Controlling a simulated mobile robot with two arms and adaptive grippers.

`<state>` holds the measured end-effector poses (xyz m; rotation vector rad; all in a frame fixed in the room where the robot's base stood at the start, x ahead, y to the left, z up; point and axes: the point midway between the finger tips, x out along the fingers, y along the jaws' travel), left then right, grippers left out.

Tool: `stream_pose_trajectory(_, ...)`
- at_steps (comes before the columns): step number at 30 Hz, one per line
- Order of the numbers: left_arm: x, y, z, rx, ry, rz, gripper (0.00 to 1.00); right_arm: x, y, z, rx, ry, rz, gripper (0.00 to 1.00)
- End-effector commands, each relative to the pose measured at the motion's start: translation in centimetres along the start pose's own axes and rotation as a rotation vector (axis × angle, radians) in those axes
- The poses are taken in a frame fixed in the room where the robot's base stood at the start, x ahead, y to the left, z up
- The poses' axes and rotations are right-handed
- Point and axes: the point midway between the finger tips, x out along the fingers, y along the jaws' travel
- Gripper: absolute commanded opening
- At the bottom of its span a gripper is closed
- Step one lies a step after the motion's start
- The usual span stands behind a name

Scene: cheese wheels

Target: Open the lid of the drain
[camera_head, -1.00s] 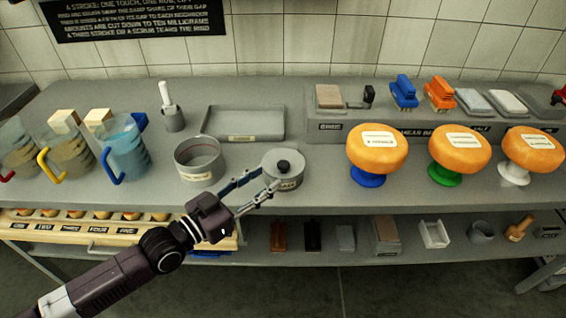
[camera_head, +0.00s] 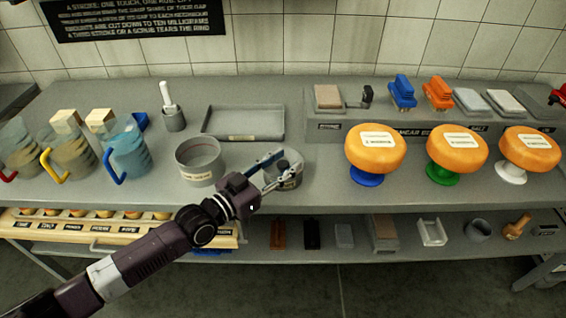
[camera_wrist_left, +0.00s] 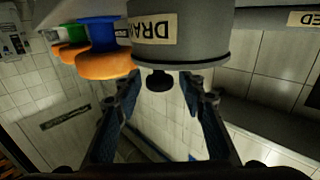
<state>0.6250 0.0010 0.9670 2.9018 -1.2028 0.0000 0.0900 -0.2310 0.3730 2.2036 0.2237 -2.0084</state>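The drain (camera_head: 290,182) is a grey round pot with a lid and a black knob (camera_head: 283,164), standing upright near the bench's front edge. My left gripper (camera_head: 287,164) is open, with its two fingers reaching over the lid from the left. In the left wrist view, which is upside down, the drain (camera_wrist_left: 195,45) shows its label, and the black knob (camera_wrist_left: 158,81) lies between the open fingertips. I cannot tell whether a finger touches the knob. The lid sits on the pot. My right gripper is not in view.
An open grey pot (camera_head: 199,165) stands just left of the drain. A grey tray (camera_head: 243,122) lies behind. Orange cheese wheels on blue (camera_head: 366,179), green (camera_head: 441,175) and white (camera_head: 510,172) stands are to the right. Jugs (camera_head: 127,150) stand at the left.

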Motion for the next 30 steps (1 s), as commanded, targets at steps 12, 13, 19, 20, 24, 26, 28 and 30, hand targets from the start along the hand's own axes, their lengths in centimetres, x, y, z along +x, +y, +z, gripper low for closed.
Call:
stream_pose_trajectory(12, 0.0, 0.0, 0.0, 0.000, 0.000, 0.000, 0.00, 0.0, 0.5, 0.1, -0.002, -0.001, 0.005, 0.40)
stream_pose_trajectory(13, -0.1, 0.0, 0.0, 0.000, 0.000, 0.000, 0.00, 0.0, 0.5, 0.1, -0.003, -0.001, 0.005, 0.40)
stream_pose_trajectory(19, 0.0, 0.0, -0.1, -0.002, -0.003, 0.000, 0.00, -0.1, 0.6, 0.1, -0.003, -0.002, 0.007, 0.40)
stream_pose_trajectory(20, 0.0, 0.0, -0.1, -0.004, -0.004, 0.000, 0.00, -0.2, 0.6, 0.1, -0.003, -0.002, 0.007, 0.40)
stream_pose_trajectory(24, 0.1, -0.1, -0.7, -0.025, -0.025, 0.000, 0.00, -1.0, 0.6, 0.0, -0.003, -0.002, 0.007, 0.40)
stream_pose_trajectory(26, 0.1, -0.2, -1.0, -0.042, -0.042, -0.001, 0.00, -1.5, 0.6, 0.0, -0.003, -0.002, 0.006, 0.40)
stream_pose_trajectory(28, 0.2, -0.3, -1.5, -0.066, -0.067, -0.001, 0.00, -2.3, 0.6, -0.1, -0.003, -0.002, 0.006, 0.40)
stream_pose_trajectory(30, 0.4, -0.5, -2.1, -0.098, -0.099, -0.001, 0.00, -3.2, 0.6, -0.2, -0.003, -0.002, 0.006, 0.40)
